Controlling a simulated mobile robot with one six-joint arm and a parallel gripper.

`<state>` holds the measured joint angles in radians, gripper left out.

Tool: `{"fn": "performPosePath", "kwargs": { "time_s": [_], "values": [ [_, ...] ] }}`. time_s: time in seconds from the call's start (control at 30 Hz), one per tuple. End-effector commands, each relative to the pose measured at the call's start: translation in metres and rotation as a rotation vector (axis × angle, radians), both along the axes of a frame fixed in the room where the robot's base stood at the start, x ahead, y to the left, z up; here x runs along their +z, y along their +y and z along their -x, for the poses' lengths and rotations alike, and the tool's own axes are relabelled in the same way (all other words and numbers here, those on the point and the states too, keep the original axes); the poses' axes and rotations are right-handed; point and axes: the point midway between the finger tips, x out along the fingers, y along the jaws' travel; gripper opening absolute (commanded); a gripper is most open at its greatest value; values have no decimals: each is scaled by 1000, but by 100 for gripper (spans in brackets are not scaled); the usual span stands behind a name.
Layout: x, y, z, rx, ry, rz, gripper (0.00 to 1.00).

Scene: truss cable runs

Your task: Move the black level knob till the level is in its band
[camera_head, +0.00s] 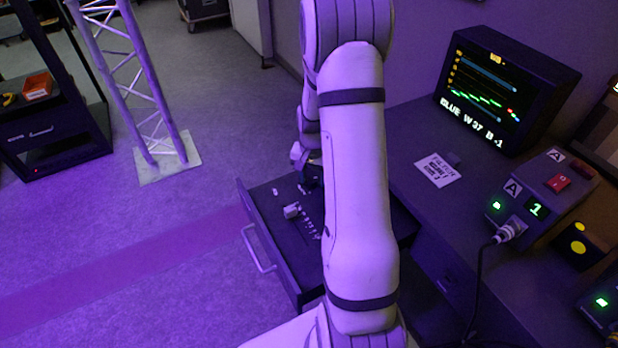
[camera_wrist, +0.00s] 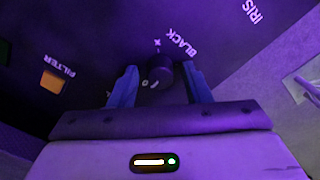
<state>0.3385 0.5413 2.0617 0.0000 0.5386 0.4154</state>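The black level knob (camera_wrist: 160,70) is a dark round knob on the dark panel, beside the printed word BLACK, in the wrist view. My gripper (camera_wrist: 160,85) has its two blue fingers on either side of the knob, with a narrow gap seeming to show at each side. In the head view my gripper (camera_head: 311,178) is over the open drawer (camera_head: 275,235), and my arm hides much of it and the knob.
The wrist view shows an orange square button (camera_wrist: 52,82) by the word FILTER, left of my gripper. A white lever (camera_head: 291,211) stands in the drawer. Boxes marked A (camera_head: 520,205) with a plugged cable sit on the desk at right. A truss (camera_head: 135,80) stands at left.

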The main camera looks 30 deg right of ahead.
Motion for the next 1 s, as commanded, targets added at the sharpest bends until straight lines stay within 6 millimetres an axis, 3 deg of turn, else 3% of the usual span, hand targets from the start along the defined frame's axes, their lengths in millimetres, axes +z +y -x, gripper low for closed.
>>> {"fn": "performPosePath", "kwargs": {
  "time_s": [0.47,0.67,1.0],
  "values": [
    [0,0,0,1,0,0,4],
    [0,1,0,54,0,0,3],
    [0,1,-1,345,-1,1,3]
  ]
}}
